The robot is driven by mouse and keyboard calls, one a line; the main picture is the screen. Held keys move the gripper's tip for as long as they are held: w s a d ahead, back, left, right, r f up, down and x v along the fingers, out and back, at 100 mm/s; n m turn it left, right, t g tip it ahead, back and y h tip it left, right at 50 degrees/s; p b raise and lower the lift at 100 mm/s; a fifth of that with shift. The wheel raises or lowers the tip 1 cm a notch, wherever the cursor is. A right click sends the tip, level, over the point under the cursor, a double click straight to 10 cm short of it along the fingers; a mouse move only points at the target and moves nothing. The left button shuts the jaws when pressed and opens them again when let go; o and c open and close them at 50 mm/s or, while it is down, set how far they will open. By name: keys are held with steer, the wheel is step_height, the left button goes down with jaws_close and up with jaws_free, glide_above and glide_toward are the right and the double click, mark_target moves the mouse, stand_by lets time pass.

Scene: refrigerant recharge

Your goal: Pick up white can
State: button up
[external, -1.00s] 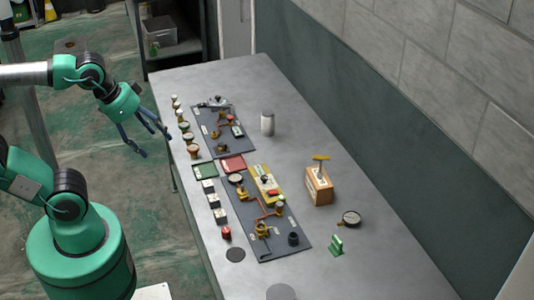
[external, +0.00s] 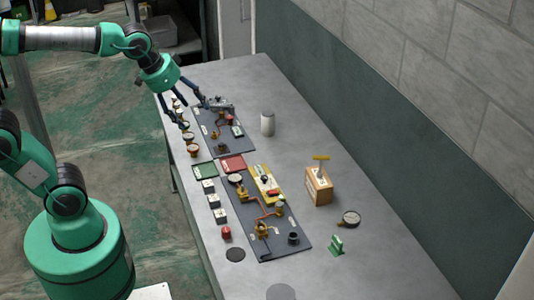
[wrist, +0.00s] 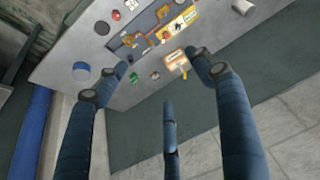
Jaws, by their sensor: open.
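The white can (external: 267,124), with a grey top, stands upright on the grey table (external: 310,135), to the right of the far dark panel. In the wrist view a white cylinder that looks like this can (wrist: 243,7) is at the top right edge, partly cut off. My gripper (external: 195,114) is open and empty, with its dark blue fingers spread over the far left side of the table, left of the can and well apart from it. In the wrist view the fingers (wrist: 160,62) point across the table.
The dark panel (external: 212,143) with fittings lies between my gripper and the can. A wooden box (external: 318,188), a round gauge (external: 349,219) and a green item (external: 337,245) stand nearer. Table around the can is clear.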

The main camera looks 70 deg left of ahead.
steer(key=w+a+n+p, duration=0.1)
steer(key=w+a, duration=0.3)
steer(key=w, duration=0.4)
steer(key=w+a+n+p, duration=0.1)
steer(key=w+a, duration=0.4)
steer(key=w, duration=0.2)
steer(key=n+g+y+p, duration=0.2)
steer(key=n+p, duration=0.2)
steer(key=p, duration=0.2)
glide_above(267, 118)
steer(key=s+d, duration=0.3)
steer(key=s, duration=0.1)
step_height(267, 118, down, 27)
steer(key=shift+w+f, duration=0.1)
steer(key=shift+f, duration=0.05)
steer(key=x, duration=0.7)
steer(key=shift+w+f, duration=0.15)
steer(key=shift+f, duration=0.1)
steer(key=shift+w+a+f, duration=0.2)
steer(key=shift+w+f, duration=0.05)
steer(key=shift+f, duration=0.25)
